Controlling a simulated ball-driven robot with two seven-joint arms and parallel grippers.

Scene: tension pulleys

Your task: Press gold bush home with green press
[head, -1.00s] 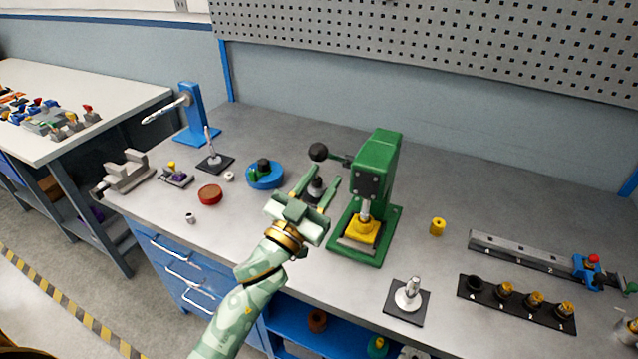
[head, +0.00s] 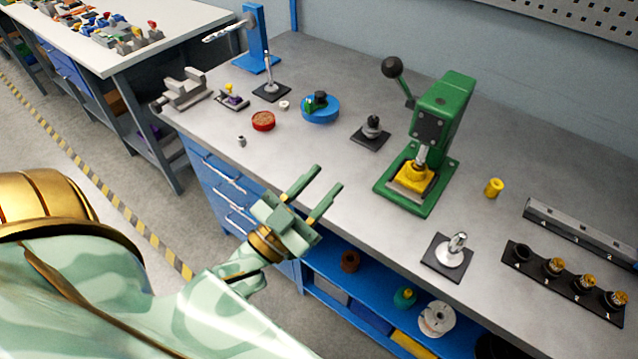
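The green press (head: 443,115) stands on the bench on its green base. Its lever ends in a black ball (head: 391,67), raised at the upper left. A yellow block (head: 414,177) sits under the press ram, and I cannot make out a bush inside it. A small gold-yellow cylinder (head: 494,187) stands apart on the bench, right of the press. Several gold-topped pieces sit in a numbered black rack (head: 529,268) at the right. My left gripper (head: 327,184) is open and empty near the bench's front edge, away from the press. My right gripper is not in view.
A dark stand with a grey knob (head: 371,130) is left of the press. A silver post on a black plate (head: 452,250) is in front of it. A blue round fixture (head: 320,108) and a red dish (head: 263,121) are farther left. A grey rail (head: 577,233) lies at the right.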

